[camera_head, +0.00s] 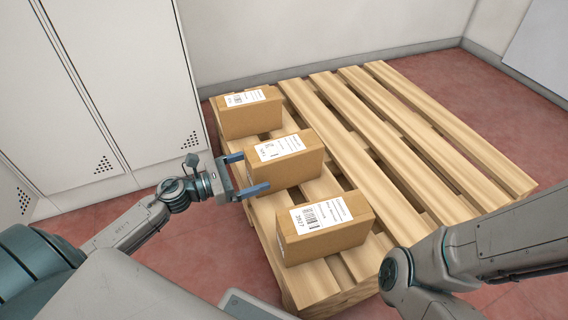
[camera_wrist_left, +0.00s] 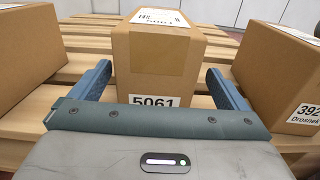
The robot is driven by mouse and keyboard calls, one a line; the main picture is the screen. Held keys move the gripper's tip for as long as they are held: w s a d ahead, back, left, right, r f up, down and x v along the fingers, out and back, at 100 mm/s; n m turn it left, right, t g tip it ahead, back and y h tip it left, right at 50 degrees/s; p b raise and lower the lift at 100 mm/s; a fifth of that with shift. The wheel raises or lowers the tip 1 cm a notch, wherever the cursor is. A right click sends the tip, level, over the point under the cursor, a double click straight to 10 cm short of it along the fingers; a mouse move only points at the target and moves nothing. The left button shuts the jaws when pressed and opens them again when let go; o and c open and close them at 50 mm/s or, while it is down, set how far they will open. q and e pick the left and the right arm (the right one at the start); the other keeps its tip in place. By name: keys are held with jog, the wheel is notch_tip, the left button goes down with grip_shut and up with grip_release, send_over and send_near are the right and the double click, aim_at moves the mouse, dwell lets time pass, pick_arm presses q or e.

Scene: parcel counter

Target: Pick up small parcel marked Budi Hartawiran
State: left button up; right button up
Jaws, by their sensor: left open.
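Three brown parcels with white labels stand in a row on the pallet: a far one (camera_head: 249,121), a middle one (camera_head: 298,168) and a near one (camera_head: 333,241). The name Budi Hartawiran is not legible on any label. My left gripper (camera_head: 246,173) is open at the left end of the middle parcel. In the left wrist view the middle parcel (camera_wrist_left: 155,65), marked 5061, stands between and beyond the spread fingers (camera_wrist_left: 159,86); contact cannot be told. The near parcel (camera_wrist_left: 275,70) there shows "392" and "Drosnek"; the far parcel (camera_wrist_left: 30,65) is at left. My right gripper is out of view.
The wooden pallet (camera_head: 405,130) has bare slats to the right of the parcels, with gaps between them. White lockers (camera_head: 120,80) stand close at the left. A wall (camera_head: 330,35) is behind. My right arm crosses the lower right.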

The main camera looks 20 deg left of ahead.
aim_at(284, 163)
pick_arm(q)
jog(key=b+x, duration=0.1)
jog(key=x, duration=0.2)
jog(key=shift+w+d+f, duration=0.1)
jog(key=shift+w, duration=0.35)
jog(key=shift+w+d+b, duration=0.3)
jog(key=shift+w+d, duration=0.1)
jog(key=shift+w, duration=0.05)
